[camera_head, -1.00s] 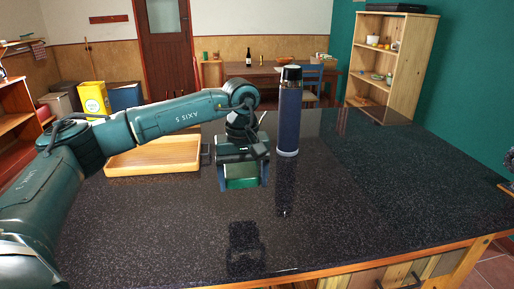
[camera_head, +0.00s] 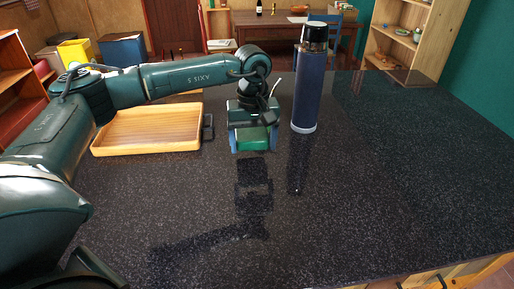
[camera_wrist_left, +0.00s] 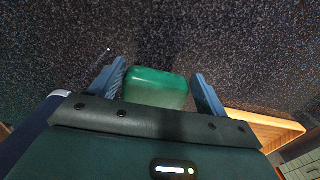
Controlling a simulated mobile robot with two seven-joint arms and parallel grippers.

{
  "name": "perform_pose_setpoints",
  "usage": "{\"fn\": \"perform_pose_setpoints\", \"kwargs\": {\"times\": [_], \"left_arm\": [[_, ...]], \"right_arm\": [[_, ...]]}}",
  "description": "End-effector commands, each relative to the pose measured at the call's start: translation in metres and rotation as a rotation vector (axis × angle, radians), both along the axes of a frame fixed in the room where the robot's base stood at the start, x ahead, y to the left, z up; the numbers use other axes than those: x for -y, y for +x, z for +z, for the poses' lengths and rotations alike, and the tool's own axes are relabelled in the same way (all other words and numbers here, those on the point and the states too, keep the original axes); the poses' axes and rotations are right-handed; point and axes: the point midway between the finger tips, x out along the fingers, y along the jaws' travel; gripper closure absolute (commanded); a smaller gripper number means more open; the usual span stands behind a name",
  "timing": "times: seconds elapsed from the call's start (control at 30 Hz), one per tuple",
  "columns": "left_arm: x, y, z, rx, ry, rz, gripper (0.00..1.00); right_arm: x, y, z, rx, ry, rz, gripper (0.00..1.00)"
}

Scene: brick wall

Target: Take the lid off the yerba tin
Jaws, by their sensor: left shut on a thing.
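A green, rounded, box-like thing (camera_head: 253,139) is between the fingers of my left gripper (camera_head: 253,140). It also shows in the left wrist view (camera_wrist_left: 156,88) between the two blue fingers (camera_wrist_left: 160,90). The gripper is shut on it and hangs above the dark counter, with its reflection below. I cannot tell whether this is the yerba tin or only its lid. No other tin shows on the counter. My right gripper is not in view.
A tall blue bottle (camera_head: 308,88) stands on the counter (camera_head: 380,190) just right of my left gripper. A shallow wooden tray (camera_head: 148,148) lies to its left. The counter's front and right are clear. A wooden shelf (camera_head: 423,50) stands behind at right.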

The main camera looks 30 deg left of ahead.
Motion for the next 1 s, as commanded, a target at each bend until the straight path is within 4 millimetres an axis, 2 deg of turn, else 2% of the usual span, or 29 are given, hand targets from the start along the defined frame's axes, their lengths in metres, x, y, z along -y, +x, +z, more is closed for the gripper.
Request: {"fn": "perform_pose_setpoints", "kwargs": {"times": [0.27,0.47,0.8,0.83,1.0], "left_arm": [[-0.001,0.0,-0.026,-0.002,0.001,0.001,0.46],[-0.001,0.0,-0.052,-0.001,0.002,0.001,0.46],[-0.001,0.0,-0.058,0.001,0.001,0.001,0.46],[0.0,0.0,-0.056,0.001,0.001,0.001,0.22],[-0.001,0.0,-0.056,0.001,0.001,0.001,0.08]], "right_arm": [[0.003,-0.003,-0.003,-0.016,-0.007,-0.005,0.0],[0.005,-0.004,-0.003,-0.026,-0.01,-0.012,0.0],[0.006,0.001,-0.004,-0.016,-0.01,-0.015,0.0],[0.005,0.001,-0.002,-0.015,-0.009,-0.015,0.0],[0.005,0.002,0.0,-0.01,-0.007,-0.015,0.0]]}}
